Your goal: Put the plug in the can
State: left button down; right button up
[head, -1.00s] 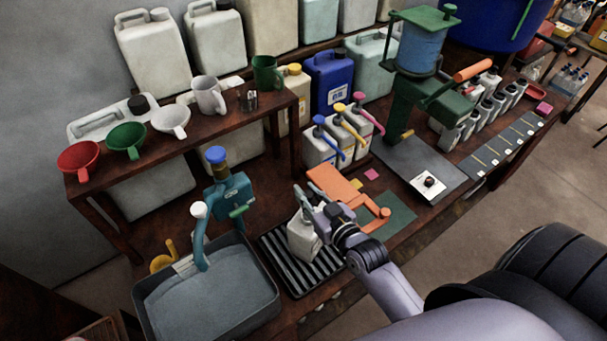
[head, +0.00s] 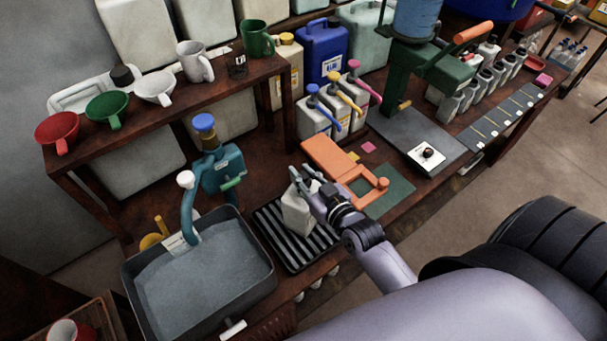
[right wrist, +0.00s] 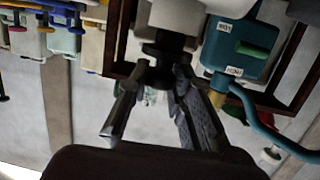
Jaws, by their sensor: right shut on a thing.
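The can (head: 296,214) is a small white container. It stands upright on the ribbed black drip tray (head: 325,240). My right gripper (head: 306,176) is at the top of the can, coming in from the right and covering part of it. In the right wrist view, which is upside down, the gripper (right wrist: 165,78) is shut on a black plug (right wrist: 160,52) at the neck of the white can (right wrist: 172,14). I cannot tell whether the plug is seated or only lined up with the mouth. My left gripper is not in view.
A grey basin (head: 205,285) and a teal pump (head: 222,172) stand left of the tray. An orange tool (head: 335,165) lies close behind the gripper, with pump bottles (head: 313,118) beyond. A green press (head: 440,75) stands at the right. A shelf (head: 180,95) holds funnels and mugs.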

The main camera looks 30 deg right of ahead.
jog(key=shift+f, duration=0.3)
jog(key=shift+p, duration=0.45)
jog(key=shift+f, duration=0.45)
dwell(0.6)
jog(key=o, duration=0.9)
jog(key=shift+o, duration=0.3)
jog(key=o, duration=0.5)
jog(key=shift+r, duration=0.1)
